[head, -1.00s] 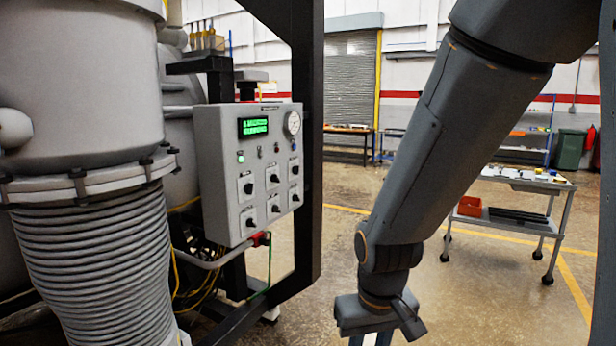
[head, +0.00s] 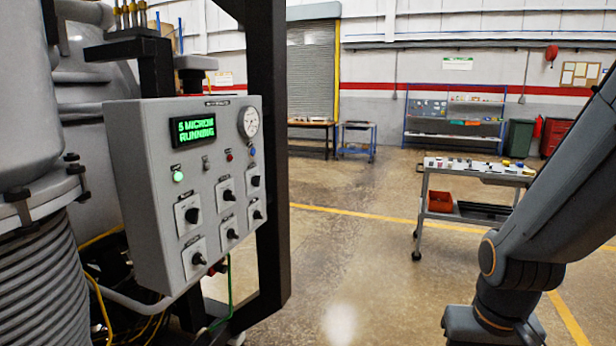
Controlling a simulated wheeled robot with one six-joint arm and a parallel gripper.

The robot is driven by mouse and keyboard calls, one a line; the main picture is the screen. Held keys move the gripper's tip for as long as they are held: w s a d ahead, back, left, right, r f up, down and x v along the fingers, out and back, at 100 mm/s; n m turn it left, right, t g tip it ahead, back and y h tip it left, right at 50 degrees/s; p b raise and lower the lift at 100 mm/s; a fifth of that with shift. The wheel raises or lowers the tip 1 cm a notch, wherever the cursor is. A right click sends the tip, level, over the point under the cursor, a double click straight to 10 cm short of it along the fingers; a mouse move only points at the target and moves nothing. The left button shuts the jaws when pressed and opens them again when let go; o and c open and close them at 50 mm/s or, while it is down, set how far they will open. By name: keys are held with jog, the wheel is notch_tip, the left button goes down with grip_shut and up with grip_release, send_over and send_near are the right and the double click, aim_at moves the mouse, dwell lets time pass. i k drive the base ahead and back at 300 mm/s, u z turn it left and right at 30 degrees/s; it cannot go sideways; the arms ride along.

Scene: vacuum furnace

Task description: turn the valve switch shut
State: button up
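The grey control panel (head: 165,205) stands at the left. Its green display (head: 194,131) reads "5 MICRON RUNNING". My gripper (head: 492,330) is at the bottom right, pointing down, well apart from the panel. Its fingers are cut off by the lower edge of the view.
A black frame post (head: 268,150) stands right behind the panel. A grey ribbed bellows (head: 40,285) is at the far left. A wheeled cart (head: 428,190) with a red bin (head: 440,202) stands at the right. The floor between panel and cart is clear.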

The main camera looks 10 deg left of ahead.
aim_at(255, 180)
jog(key=u, duration=0.1)
jog(key=i, duration=1.1)
jog(key=u, duration=0.8)
